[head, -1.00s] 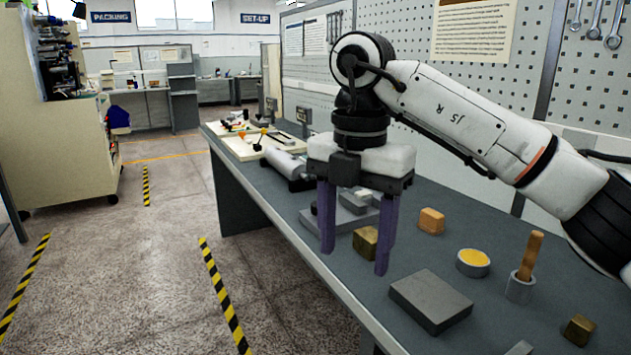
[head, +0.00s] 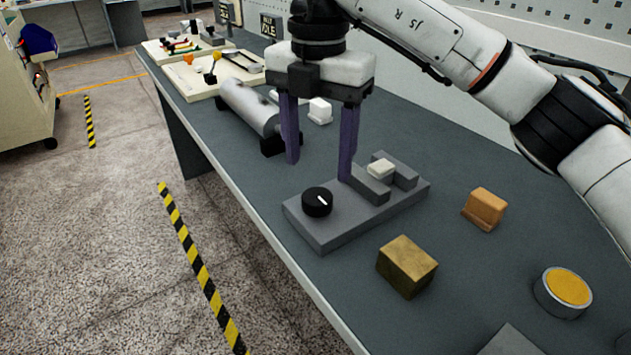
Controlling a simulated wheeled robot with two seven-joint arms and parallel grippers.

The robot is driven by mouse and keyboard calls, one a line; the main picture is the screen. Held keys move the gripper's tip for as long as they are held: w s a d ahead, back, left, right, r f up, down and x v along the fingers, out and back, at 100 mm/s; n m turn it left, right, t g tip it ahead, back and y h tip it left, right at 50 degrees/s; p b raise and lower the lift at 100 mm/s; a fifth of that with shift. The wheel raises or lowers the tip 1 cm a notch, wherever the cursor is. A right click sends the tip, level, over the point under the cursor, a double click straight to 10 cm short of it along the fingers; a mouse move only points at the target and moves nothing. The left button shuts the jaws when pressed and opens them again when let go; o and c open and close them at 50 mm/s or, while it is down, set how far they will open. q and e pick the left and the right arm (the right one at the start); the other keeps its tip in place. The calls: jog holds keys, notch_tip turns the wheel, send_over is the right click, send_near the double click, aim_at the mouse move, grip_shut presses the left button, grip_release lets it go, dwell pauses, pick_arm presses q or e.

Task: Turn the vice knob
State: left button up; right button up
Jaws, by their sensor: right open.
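The vice is a grey plate (head: 338,235) on the dark workbench, with two grey jaw blocks and a small white piece (head: 381,168) between or on them. Its black round knob (head: 317,202) with a white pointer mark sits on the plate's left part; the mark slants down to the right in the picture. My right gripper (head: 319,172) hangs with its two purple fingers pointing down, open and empty. In the picture its fingertips lie just above the knob, one on each side; I cannot tell their exact height. My left gripper is not in view.
A brass block (head: 407,266), an orange-brown block (head: 484,208) and a tin with yellow content (head: 564,292) stand right of and in front of the vice. A grey cylinder (head: 249,108) on a stand and a small white block (head: 320,111) are behind. The workbench's (head: 235,182) left edge is near the plate.

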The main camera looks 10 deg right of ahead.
aim_at(317, 196)
notch_tip(317, 196, down, 6)
jog(key=shift+w+f+b, duration=0.1)
jog(key=shift+f+b, duration=0.15)
jog(key=shift+b, duration=0.05)
jog(key=c, duration=1)
